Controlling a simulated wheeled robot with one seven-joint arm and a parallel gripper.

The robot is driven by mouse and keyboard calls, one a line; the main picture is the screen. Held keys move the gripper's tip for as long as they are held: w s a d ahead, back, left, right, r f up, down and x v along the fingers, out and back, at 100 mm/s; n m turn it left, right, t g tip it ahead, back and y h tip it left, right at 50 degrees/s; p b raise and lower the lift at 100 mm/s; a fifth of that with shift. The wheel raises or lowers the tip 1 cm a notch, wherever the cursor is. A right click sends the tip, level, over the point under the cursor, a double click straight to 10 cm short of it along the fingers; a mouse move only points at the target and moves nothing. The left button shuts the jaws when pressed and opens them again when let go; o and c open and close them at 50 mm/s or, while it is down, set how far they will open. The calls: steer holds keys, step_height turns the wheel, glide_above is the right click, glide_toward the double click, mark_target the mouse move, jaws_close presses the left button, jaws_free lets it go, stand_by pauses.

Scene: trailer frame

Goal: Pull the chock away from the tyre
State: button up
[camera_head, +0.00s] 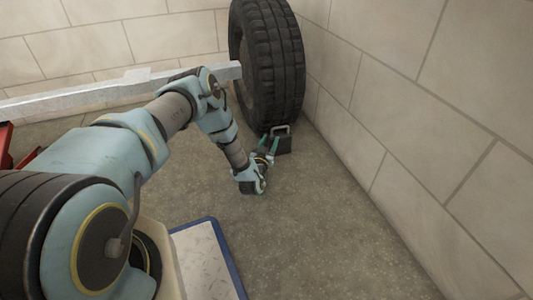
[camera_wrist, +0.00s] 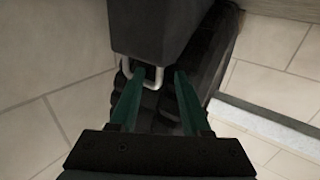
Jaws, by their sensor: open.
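The tyre (camera_head: 267,60) is large, black and treaded, standing upright by the right-hand wall; part of its tread shows in the wrist view (camera_wrist: 226,50). The chock (camera_head: 284,145) is a dark block on the floor at the tyre's foot, with a pale metal loop handle (camera_head: 281,129). In the wrist view the chock (camera_wrist: 165,30) fills the top middle, its handle (camera_wrist: 152,82) beside the fingertips. My gripper (camera_head: 270,142) is open, its green fingers pointing at the chock. The handle's right side appears between the fingers (camera_wrist: 160,73); I cannot tell whether they touch it.
A grey metal beam (camera_head: 90,93) runs from the left to the tyre, above the floor. A block wall (camera_head: 430,130) stands close on the right. A blue-edged board (camera_head: 205,260) lies at the bottom. The speckled floor (camera_head: 310,230) in front of the chock is clear.

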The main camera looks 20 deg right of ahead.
steer(key=shift+b+x, duration=0.35)
steer(key=shift+x, duration=0.85)
jaws_close()
stand_by(0.6)
